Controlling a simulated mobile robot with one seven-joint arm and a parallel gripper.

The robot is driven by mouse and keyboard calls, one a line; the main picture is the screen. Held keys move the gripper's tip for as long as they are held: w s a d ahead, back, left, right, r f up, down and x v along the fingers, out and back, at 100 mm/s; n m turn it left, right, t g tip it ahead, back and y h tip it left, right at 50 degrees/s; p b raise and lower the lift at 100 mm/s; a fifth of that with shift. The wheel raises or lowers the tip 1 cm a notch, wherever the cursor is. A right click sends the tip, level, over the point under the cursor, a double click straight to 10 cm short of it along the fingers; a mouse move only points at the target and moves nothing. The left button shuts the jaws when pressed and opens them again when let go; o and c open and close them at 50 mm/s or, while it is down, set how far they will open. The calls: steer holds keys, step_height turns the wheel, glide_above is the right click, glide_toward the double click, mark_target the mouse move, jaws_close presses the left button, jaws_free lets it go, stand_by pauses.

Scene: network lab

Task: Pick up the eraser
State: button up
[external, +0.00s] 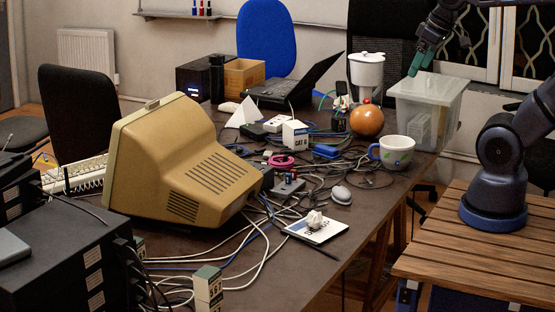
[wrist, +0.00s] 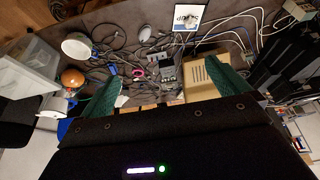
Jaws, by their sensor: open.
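A small blue block (external: 326,152) lies among cables on the dark table, left of a white mug; it may be the eraser, but I cannot tell for sure. A small blue shape (wrist: 111,70) in the wrist view looks like the same block, near the left finger. My gripper (external: 416,68) is high at the upper right in the external view, above the clear bin and away from the block. In the wrist view, its two green fingers (wrist: 165,68) are wide apart with nothing held between them.
The table (external: 345,225) is crowded with cables. A mug (external: 397,152), an orange ball (external: 367,121), a white pitcher (external: 366,72) and a clear bin (external: 455,100) stand at the right. A beige monitor (external: 185,165) fills the left. A mouse (external: 341,195) and a notepad (external: 318,232) lie in front.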

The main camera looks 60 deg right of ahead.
steer(key=w+d+m+g, duration=0.1)
steer(key=w+d+m, duration=0.35)
steer(key=w, duration=0.85)
steer(key=m+g+h, duration=0.4)
steer(key=m+g, duration=0.1)
steer(key=m, duration=1.1)
glide_above(326, 147)
steer(key=a, duration=0.2)
step_height(326, 147, down, 38)
steer(key=shift+f, duration=0.1)
steer(key=shift+w+x, duration=0.2)
steer(key=shift+x, duration=1.3)
steer(key=shift+w+x, duration=0.15)
steer(key=shift+x, duration=1.3)
steer(key=c, duration=0.8)
